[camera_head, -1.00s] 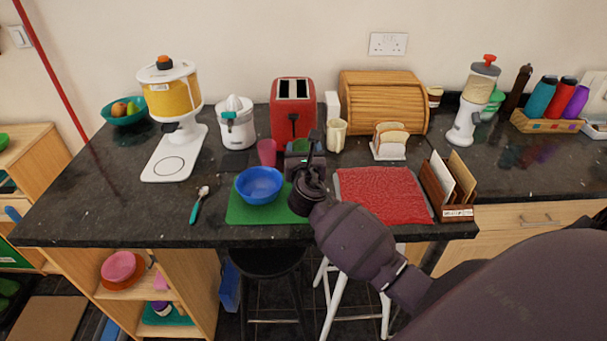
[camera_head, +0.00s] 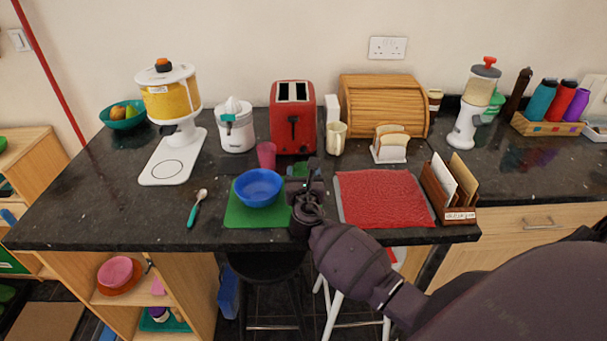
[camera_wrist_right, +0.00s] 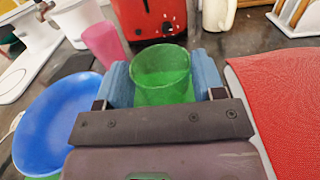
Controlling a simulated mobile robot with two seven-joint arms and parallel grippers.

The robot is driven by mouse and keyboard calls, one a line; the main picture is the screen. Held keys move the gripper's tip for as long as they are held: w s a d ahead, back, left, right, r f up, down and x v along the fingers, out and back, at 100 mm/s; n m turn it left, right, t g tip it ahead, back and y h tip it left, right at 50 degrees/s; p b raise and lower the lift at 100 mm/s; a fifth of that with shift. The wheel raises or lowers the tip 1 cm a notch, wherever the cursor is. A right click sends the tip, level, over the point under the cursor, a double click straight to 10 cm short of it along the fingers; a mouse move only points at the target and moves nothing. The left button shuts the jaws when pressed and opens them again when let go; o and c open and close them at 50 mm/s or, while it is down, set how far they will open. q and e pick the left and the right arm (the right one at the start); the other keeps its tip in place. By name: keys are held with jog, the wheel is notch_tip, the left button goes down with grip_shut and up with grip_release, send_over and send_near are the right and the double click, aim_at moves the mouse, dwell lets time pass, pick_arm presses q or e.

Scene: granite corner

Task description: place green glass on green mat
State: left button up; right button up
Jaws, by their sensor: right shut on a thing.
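The green glass (camera_wrist_right: 160,75) stands between the two fingers of my right gripper (camera_wrist_right: 162,82) in the right wrist view, and the gripper is shut on it. In the head view the right gripper (camera_head: 305,175) mostly hides the green glass (camera_head: 297,169). It is just right of the blue bowl, near the right end of the green mat (camera_head: 240,214). I cannot tell whether the glass touches the surface below. The blue bowl (camera_head: 258,187) sits on the green mat and covers much of it. My left gripper is not in view.
A pink cup (camera_head: 266,155) stands behind the bowl, and a red toaster (camera_head: 292,120) behind that. A red mat (camera_head: 382,198) lies to the right, with a letter rack (camera_head: 460,212) beyond it. A spoon (camera_head: 196,208) lies left of the mat. The mat's front strip is bare.

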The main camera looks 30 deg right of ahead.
jog(key=o, duration=1)
jog(key=shift+r, duration=0.15)
jog(key=v, duration=1.2)
